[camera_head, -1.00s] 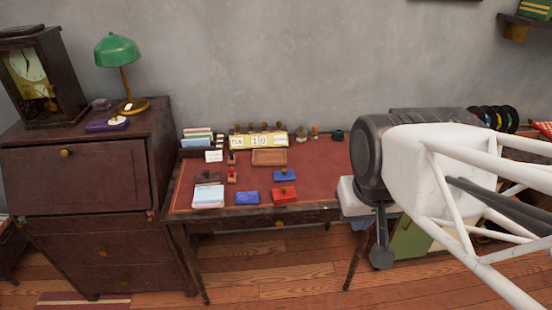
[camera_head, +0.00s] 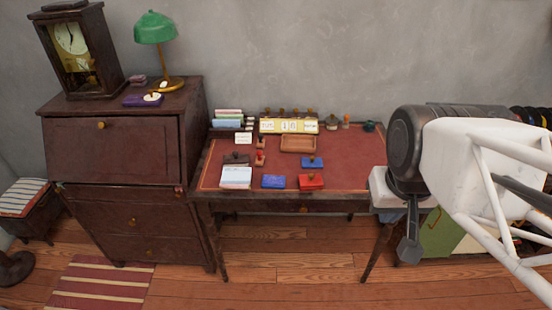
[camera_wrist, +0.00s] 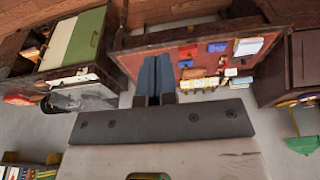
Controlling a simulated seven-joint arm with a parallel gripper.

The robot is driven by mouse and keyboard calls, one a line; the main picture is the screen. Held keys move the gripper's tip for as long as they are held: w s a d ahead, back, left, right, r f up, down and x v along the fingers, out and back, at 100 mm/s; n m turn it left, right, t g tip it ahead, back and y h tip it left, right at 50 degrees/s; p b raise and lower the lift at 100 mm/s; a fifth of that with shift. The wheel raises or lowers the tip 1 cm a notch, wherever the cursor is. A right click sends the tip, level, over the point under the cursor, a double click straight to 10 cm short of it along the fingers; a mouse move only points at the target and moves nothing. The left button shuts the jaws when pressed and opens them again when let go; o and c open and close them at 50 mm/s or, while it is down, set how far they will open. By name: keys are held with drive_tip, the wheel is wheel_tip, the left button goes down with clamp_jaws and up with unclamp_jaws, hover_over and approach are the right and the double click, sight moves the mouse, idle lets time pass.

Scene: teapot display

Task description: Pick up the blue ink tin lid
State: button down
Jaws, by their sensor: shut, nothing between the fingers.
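Two blue pieces lie on the red desk top: a flat blue one (camera_head: 273,181) near the front edge, and a blue one with a small dark knob (camera_head: 312,162) farther back. I cannot tell for sure which is the ink tin lid. A red piece with a similar knob (camera_head: 311,181) lies beside them. The flat blue piece also shows, upside down, in the wrist view (camera_wrist: 217,47). My gripper (camera_head: 409,250) hangs to the right of the desk, apart from these pieces. Its fingers (camera_wrist: 155,65) are together, with nothing between them.
The desk (camera_head: 225,170) also carries a paper pad (camera_head: 236,177), stamps, a wooden tray (camera_head: 298,143) and a calendar block (camera_head: 288,126). A dark cabinet (camera_head: 115,155) with a green lamp (camera_head: 154,28) stands left. A green-and-white cabinet (camera_head: 440,235) is behind my gripper.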

drive_tip(key=shift+c, duration=0.6)
unclamp_jaws()
drive_tip(key=shift+w, duration=0.1)
